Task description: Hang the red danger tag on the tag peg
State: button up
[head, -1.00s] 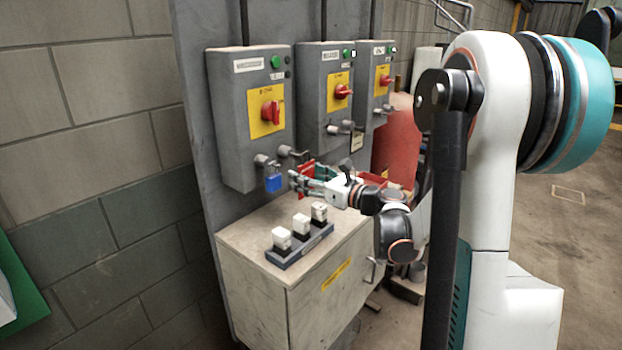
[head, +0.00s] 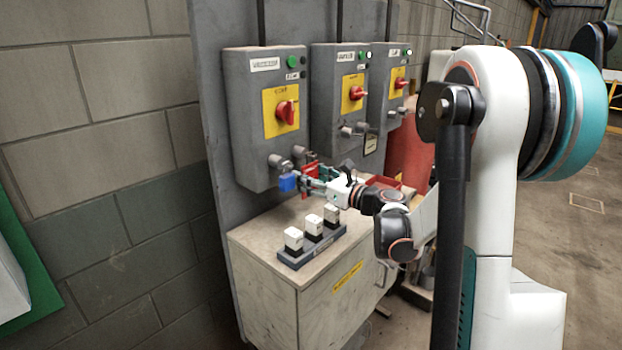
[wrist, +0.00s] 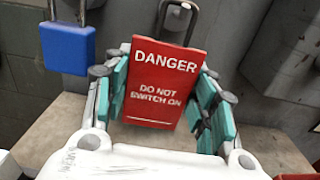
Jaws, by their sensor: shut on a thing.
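The red danger tag (wrist: 158,92) stands upright between the teal finger pads of my gripper (wrist: 165,100) in the wrist view. Its white lettering faces the camera, and a dark loop (wrist: 196,14) rises from its top edge. In the head view the tag (head: 309,172) is a small red patch at my gripper (head: 316,183), partly hidden by the fingers. The tag peg appears to be the right grey stub (head: 299,151) under the left grey box, just above the tag. I cannot tell whether the loop is around it.
A blue padlock (head: 288,182) hangs just left of the tag; it also shows in the wrist view (wrist: 68,47). Below, a cabinet (head: 262,238) carries a dark rack (head: 296,259) with white-topped blocks. Other switch boxes (head: 337,95) stand to the right.

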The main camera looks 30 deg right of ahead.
dwell(0.4)
jog(key=o, duration=1)
jog(key=shift+c, duration=0.2)
jog(key=v, duration=1.2)
